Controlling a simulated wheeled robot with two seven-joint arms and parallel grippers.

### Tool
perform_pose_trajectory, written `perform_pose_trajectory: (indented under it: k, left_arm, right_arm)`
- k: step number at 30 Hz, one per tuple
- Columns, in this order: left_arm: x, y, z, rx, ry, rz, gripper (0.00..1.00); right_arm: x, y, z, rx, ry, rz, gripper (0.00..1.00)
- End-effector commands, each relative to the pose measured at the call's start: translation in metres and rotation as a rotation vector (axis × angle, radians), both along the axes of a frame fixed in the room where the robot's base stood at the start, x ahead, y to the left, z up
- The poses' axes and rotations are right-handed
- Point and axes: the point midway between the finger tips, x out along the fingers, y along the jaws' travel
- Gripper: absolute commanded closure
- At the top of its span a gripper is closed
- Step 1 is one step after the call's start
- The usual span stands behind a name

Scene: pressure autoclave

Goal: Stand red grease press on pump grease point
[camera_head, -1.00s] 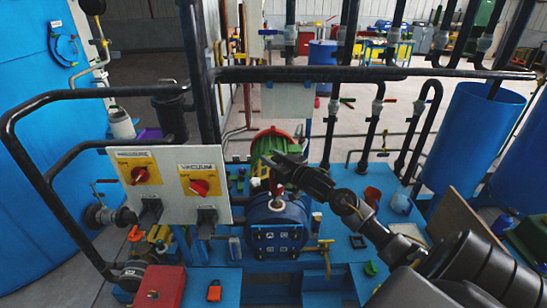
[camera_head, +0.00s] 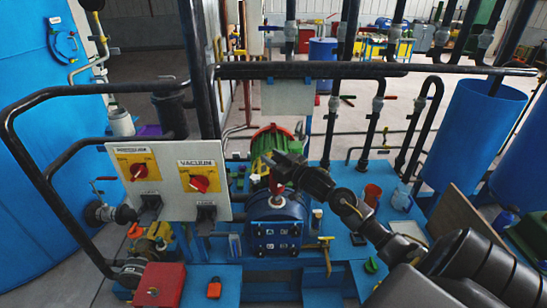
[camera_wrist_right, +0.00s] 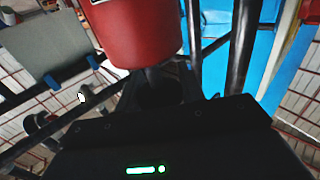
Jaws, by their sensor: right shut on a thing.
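The blue pump (camera_head: 274,222) stands on the blue skid in the middle of the head view. My right gripper (camera_head: 278,168) is above the pump's top and shut on the red grease press (camera_head: 277,187). Only a small part of the press shows there, and it looks roughly upright, with its lower end at the pump's top. I cannot tell whether it touches the grease point, which is hidden. In the right wrist view the press (camera_wrist_right: 137,32) is a large red cylinder in front of the dark jaws. My left gripper is not in view.
A control panel (camera_head: 160,178) with two red knobs stands left of the pump, with black pipes around it. A green motor (camera_head: 270,143) is behind the pump. A red box (camera_head: 160,286) and an orange padlock (camera_head: 214,289) are at front left. An orange-red cup (camera_head: 372,194) stands on the right.

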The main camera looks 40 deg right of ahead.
Motion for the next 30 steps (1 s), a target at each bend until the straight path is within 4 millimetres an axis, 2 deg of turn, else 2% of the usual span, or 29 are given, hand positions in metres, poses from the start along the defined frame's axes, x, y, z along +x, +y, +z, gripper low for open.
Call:
perform_pose_trajectory:
  k: [15, 16, 21, 30]
  left_arm:
    - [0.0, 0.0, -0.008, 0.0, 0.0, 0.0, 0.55]
    - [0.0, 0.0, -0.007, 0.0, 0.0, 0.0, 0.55]
    - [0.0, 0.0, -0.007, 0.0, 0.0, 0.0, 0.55]
    - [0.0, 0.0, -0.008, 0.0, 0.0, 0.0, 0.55]
  right_arm:
    - [0.0, 0.0, -0.012, 0.0, -0.003, -0.001, 1.0]
    - [0.0, 0.0, -0.011, 0.0, -0.003, -0.001, 0.59]
    - [0.0, 0.0, -0.011, 0.0, -0.002, -0.001, 0.37]
    - [-0.002, 0.0, -0.014, 0.0, 0.003, 0.0, 0.36]
